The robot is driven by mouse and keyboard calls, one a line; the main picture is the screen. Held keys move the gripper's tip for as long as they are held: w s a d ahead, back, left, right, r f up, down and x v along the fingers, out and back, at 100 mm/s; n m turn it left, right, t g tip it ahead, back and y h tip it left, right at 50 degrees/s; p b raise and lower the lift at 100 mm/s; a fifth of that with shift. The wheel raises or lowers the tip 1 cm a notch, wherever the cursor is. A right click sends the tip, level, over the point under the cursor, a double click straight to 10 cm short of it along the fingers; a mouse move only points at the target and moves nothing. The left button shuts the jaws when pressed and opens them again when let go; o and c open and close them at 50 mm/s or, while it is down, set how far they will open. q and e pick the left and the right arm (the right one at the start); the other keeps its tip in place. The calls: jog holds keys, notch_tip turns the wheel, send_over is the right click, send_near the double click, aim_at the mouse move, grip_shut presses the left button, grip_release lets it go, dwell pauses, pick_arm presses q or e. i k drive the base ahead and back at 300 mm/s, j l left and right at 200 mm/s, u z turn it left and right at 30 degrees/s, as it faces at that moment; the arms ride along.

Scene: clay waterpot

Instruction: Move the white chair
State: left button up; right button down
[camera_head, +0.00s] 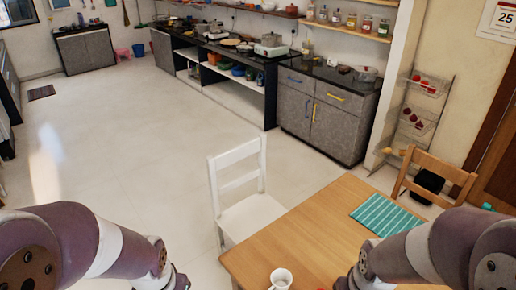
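The white chair (248,216) stands upright at the left far corner of the wooden table (300,232). Its slatted backrest is on the far left side, and part of its seat and legs is hidden by the table. My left arm comes in from the lower left and my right arm from the lower right. Both arms run out of the bottom of the view, so neither gripper's fingers can be seen. Neither arm is seen touching the chair.
A white cup (281,279) and a teal striped mat (386,217) are on the table. A brown wooden chair (430,172) is at the table's far right. A grey counter (326,112) lines the back wall. The pale floor (110,140) left of the white chair is clear.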

aim_at(241, 221)
jog(key=u, duration=0.55)
jog(key=i+j+u, duration=0.4)
jog(key=i+j, duration=1.15)
jog(key=i, duration=0.3)
jog(key=i+j+z, duration=0.15)
jog(key=i, duration=0.35)
jog(key=i+j, duration=0.2)
jog(key=i, duration=0.25)
jog(key=i+z, duration=0.2)
jog(key=z, duration=0.25)
jog(key=i+z, duration=0.25)
jog(key=z, duration=0.15)
jog(key=i+z, duration=0.25)
jog(key=z, duration=0.2)
jog(key=i+j+z, duration=0.15)
jog(key=z, duration=0.3)
jog(key=i+j+z, duration=0.2)
jog(key=z, duration=0.2)
jog(key=i+j+z, duration=0.1)
jog(key=j+z, duration=0.35)
jog(key=i+j+z, duration=0.1)
jog(key=z, duration=0.35)
jog(key=i+j+z, duration=0.15)
jog(key=j+z, duration=0.3)
jog(key=i+j+z, duration=0.1)
jog(key=j+z, duration=1.2)
jog(key=k+j, duration=0.05)
jog(key=j, duration=0.05)
